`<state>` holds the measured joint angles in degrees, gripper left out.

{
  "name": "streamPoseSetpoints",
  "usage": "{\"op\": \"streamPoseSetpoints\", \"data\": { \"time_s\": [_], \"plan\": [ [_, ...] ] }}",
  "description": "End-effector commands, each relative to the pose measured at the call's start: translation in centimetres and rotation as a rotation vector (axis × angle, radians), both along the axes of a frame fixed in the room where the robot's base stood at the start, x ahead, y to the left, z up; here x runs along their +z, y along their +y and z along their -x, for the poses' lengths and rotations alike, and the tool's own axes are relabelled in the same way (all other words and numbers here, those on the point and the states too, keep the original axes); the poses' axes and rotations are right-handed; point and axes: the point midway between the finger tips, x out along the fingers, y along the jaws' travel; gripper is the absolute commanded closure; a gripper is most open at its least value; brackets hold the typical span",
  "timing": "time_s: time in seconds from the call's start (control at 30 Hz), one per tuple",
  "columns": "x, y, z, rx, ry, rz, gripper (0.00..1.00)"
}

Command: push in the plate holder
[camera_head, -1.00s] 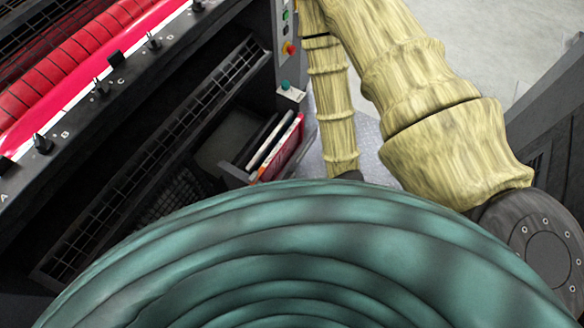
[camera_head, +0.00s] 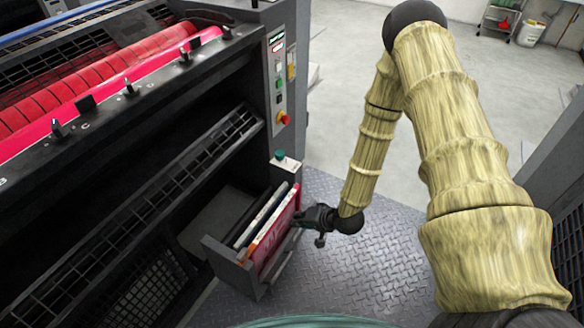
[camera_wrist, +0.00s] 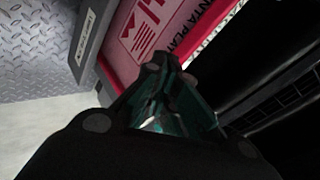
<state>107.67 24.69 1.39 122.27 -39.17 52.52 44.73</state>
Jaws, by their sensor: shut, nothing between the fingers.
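The plate holder (camera_head: 232,268) is a grey open-topped drawer that sticks out from the lower right of the press. It holds upright plates or folders, among them a red one (camera_head: 276,236) facing right. My gripper (camera_head: 303,219) is shut and empty, close to the red plate's right side. A grey edge of the holder (camera_wrist: 92,40) shows at the left there.
The printing press (camera_head: 130,130) with red rollers (camera_head: 90,85) fills the left. A control panel (camera_head: 281,90) with buttons is on its end, above the holder. Bare patterned metal floor (camera_head: 340,270) lies right of the holder. Another grey unit (camera_head: 560,180) stands at the far right.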

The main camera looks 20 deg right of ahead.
Motion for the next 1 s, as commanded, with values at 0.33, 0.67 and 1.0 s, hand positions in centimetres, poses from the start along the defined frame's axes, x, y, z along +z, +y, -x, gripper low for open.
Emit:
{"op": "streamPoseSetpoints", "data": {
  "time_s": [0.33, 0.67, 1.0],
  "plan": [
    [-1.3, -5.6, -9.1, -0.11, -0.191, -0.297, 1.0],
    [-0.4, -11.5, -13.7, -0.125, -0.316, -0.529, 1.0],
    [1.2, -16.5, -15.6, -0.085, -0.391, -0.695, 1.0]
  ]
}}
